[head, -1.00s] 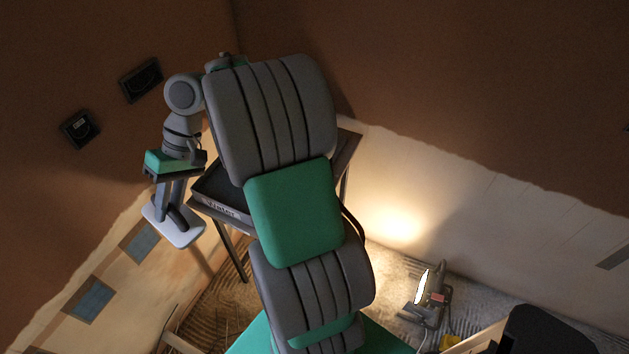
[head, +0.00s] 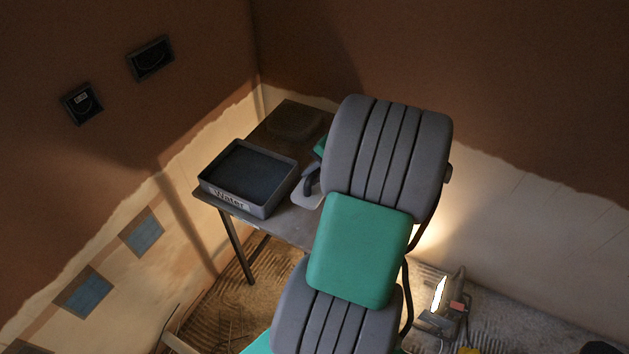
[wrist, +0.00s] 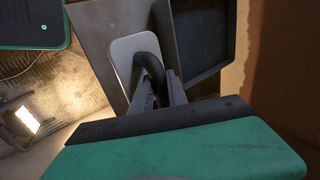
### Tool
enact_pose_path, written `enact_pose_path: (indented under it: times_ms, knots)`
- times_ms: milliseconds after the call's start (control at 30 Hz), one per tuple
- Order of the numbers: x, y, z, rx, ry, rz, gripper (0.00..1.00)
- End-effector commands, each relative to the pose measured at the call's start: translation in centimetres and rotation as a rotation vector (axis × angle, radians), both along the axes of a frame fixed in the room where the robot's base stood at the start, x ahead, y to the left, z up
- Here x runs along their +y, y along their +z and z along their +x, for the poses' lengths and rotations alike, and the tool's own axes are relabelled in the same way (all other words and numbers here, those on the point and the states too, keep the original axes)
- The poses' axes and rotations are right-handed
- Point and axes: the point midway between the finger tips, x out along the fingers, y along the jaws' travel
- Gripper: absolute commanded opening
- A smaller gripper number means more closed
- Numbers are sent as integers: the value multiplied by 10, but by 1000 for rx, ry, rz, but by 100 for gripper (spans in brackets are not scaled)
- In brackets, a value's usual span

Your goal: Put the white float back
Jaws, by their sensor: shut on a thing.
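The white float (wrist: 124,50) shows in the wrist view as a pale flat plate with rounded corners and a dark curved handle. My gripper (wrist: 160,92) is shut on that handle, with the plate beyond the fingers. In the head view the float (head: 306,195) is over the table (head: 283,222), just right of the water tray, and partly hidden by my arm. I cannot tell whether the plate touches the tabletop. My gripper is mostly hidden behind my arm there.
The black tray labelled "Water" (head: 228,197) stands on the table's left part. Walls close in behind.

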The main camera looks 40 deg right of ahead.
Motion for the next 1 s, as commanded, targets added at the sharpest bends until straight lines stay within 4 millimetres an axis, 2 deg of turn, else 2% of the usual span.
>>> enact_pose_path:
  times_ms: [167,500,600,1000]
  knots:
    - [-2,-11,-2,1,-11,-1,0]
    - [-2,-54,-1,0,-8,-1,0]
    - [-2,-62,-1,0,-8,-1,0]
    - [-2,-62,-1,0,-7,-1,0]
